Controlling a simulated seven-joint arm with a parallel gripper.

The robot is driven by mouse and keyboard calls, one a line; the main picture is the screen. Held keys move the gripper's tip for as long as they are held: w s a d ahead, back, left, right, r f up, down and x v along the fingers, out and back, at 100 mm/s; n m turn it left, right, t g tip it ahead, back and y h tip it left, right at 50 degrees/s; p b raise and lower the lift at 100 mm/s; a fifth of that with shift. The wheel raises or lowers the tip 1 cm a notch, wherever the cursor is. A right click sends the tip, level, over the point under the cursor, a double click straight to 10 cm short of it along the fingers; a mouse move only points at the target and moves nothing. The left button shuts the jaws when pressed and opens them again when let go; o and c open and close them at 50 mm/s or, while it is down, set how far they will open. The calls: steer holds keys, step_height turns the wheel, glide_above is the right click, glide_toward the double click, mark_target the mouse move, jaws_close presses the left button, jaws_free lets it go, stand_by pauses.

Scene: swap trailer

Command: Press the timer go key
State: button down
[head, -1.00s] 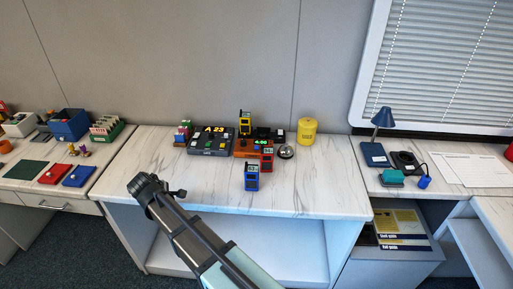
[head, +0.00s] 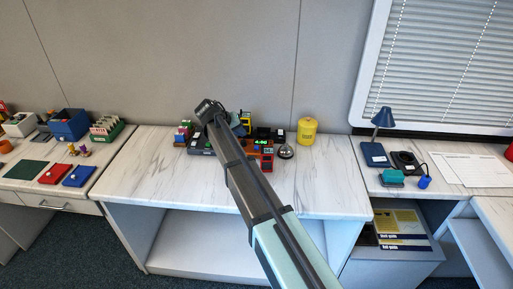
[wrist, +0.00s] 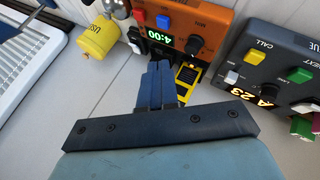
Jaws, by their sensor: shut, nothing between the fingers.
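The orange timer (wrist: 207,22) lies beyond my fingertips in the wrist view, with a green 4:00 display (wrist: 160,37). It carries a blue key (wrist: 163,20), a red key (wrist: 138,15) and a black knob (wrist: 192,45); I cannot read which key is go. In the head view the timer (head: 267,151) is partly hidden behind my arm. My gripper (wrist: 158,68) is shut and empty, its blue fingers pointing toward the timer's display side. In the head view its fingers (head: 239,124) show over the device group, left of the timer's display. I see no clear contact.
A dark queue unit (wrist: 270,68) with coloured keys stands beside the timer. A yellow radio (wrist: 188,75) stands close to my fingers. A yellow canister (head: 307,131) and a silver bell (head: 286,152) are to the right. The front of the white counter (head: 160,185) is clear.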

mark_target(254, 147)
steer(key=w+d+r+m+h, duration=0.1)
steer(key=w+d+r+m, duration=0.1)
steer(key=d, duration=0.3)
steer(key=shift+w+d+r+m, duration=0.15)
steer(key=shift+w+r+m, duration=0.15)
steer(key=shift+w+m, duration=0.5)
steer(key=shift+f, duration=0.1)
steer(key=shift+f, duration=4.3)
steer(key=shift+f, duration=0.15)
steer(key=shift+f, duration=0.3)
steer(key=shift+f, duration=0.5)
steer(key=shift+r, duration=0.95)
